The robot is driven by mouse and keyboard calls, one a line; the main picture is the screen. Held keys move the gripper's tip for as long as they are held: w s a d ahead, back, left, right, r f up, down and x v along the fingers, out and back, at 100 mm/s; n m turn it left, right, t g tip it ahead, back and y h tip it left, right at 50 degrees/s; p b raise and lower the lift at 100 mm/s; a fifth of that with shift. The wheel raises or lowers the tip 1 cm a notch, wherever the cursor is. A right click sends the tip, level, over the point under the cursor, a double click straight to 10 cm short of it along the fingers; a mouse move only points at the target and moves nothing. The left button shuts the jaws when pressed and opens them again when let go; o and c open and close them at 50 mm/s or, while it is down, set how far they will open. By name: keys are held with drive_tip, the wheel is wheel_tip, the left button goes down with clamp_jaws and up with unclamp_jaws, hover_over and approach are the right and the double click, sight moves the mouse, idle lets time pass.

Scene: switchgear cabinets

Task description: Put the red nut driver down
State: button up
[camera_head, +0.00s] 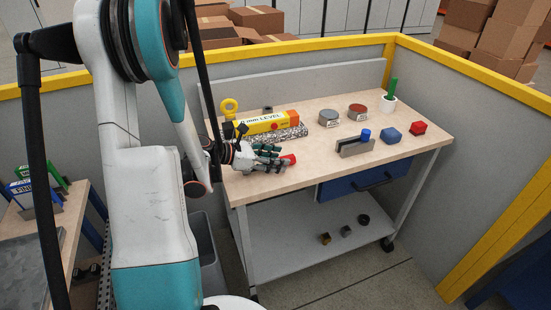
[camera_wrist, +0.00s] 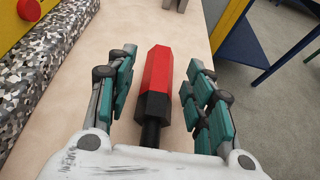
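The red nut driver (camera_wrist: 157,85) has a red handle with black sections and a dark shank pointing back toward my palm. In the wrist view it lies between my two fingers, over the wooden tabletop. Its red end (camera_head: 289,159) shows in the head view just past the fingers, low over the near left part of the workbench (camera_head: 245,190). My gripper (camera_head: 272,158) has its teal-padded fingers spread, with a narrow gap on each side of the handle. The handle appears to rest on the tabletop, though its underside is hidden.
A grey rack (camera_head: 356,148) with a blue-topped piece stands to the right. Blue (camera_head: 391,135) and red (camera_head: 418,128) pieces, two round tins and a potted cactus (camera_head: 388,103) stand farther off. The front middle tabletop is clear.

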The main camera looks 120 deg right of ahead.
drive_tip(key=shift+w+r, duration=0.1)
drive_tip(key=shift+r, duration=0.1)
drive_tip(key=p+v, duration=0.4)
drive_tip(key=v, duration=0.7)
drive_tip(key=shift+w+r, duration=0.1)
drive_tip(key=shift+w, duration=0.3)
